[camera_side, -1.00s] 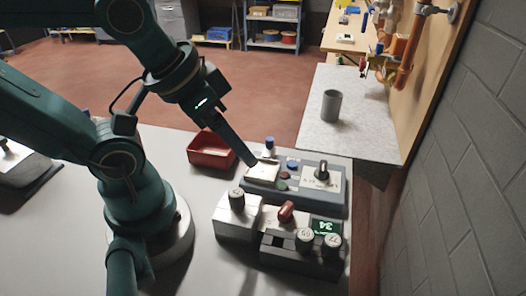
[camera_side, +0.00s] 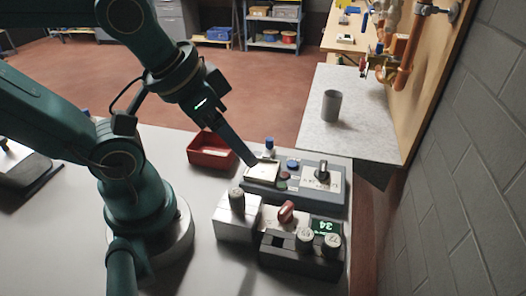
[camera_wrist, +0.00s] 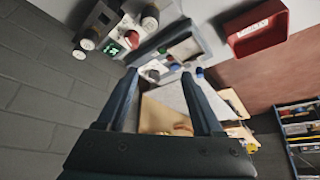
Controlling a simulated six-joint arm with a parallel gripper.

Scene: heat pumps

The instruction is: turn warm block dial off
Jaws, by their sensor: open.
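The warm block (camera_side: 291,257) is a dark block at the front right of the table in the side view, with capped vials in it. A green display reading 34 (camera_side: 327,227) and a red dial (camera_side: 286,211) are at its rear. The dial's handle is tilted in the picture; its marks are too small to read. In the wrist view the dial (camera_wrist: 132,38) and display (camera_wrist: 113,48) are at upper left, beyond my left finger. My gripper (camera_wrist: 160,74) is open and empty. In the side view its fingertips (camera_side: 253,162) are above the rear box, behind and left of the dial.
The rear box (camera_side: 315,201) carries a black knob (camera_side: 322,172), coloured buttons and a pale plate. A red tray (camera_side: 212,160) lies behind. A grey cup (camera_side: 332,105) stands on the side bench.

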